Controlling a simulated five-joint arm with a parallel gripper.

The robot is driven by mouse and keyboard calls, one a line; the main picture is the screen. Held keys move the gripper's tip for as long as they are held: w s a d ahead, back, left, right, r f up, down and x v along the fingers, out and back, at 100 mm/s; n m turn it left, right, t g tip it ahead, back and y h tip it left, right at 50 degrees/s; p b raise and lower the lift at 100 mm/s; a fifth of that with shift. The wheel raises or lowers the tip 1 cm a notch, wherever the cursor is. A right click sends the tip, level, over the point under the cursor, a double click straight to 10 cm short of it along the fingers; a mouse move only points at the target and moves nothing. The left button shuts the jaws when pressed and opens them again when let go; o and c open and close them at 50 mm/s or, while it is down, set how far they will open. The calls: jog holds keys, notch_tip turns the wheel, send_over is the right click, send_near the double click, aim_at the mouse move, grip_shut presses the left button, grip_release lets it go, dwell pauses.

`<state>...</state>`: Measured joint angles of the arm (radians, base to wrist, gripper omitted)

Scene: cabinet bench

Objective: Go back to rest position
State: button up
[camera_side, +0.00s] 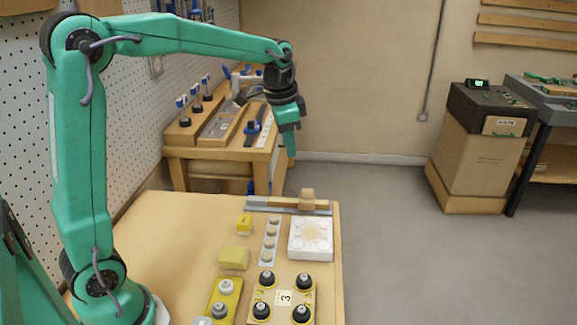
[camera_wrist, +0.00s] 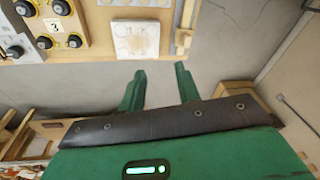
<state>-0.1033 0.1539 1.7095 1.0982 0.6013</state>
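My gripper (camera_side: 291,153) hangs from my raised, outstretched green arm, high above the floor near the far end of the wooden bench (camera_side: 180,220). It points downward and touches nothing. In the wrist view, its two green fingers (camera_wrist: 160,70) stand apart with only grey floor between them, so it is open and empty.
On the bench are a board marked 3 (camera_side: 284,298) with black knobs, a white square plate (camera_side: 310,238), yellow blocks (camera_side: 234,257) and a grey strip (camera_side: 271,240). A second workbench (camera_side: 220,155) stands behind. A brown cabinet (camera_side: 485,150) stands right; open floor lies between.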

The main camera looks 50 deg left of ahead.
jog(key=s+d+n+t, duration=0.1)
jog(key=s+d+n, duration=0.1)
jog(key=s, duration=0.9)
jog(key=s+d+n+t, duration=0.2)
jog(key=s+n, duration=0.1)
jog(key=s, duration=0.8)
jog(key=shift+s+d+f+n+t, duration=0.2)
jog(key=shift+d+f+n+t, duration=0.1)
jog(key=shift+n, duration=0.1)
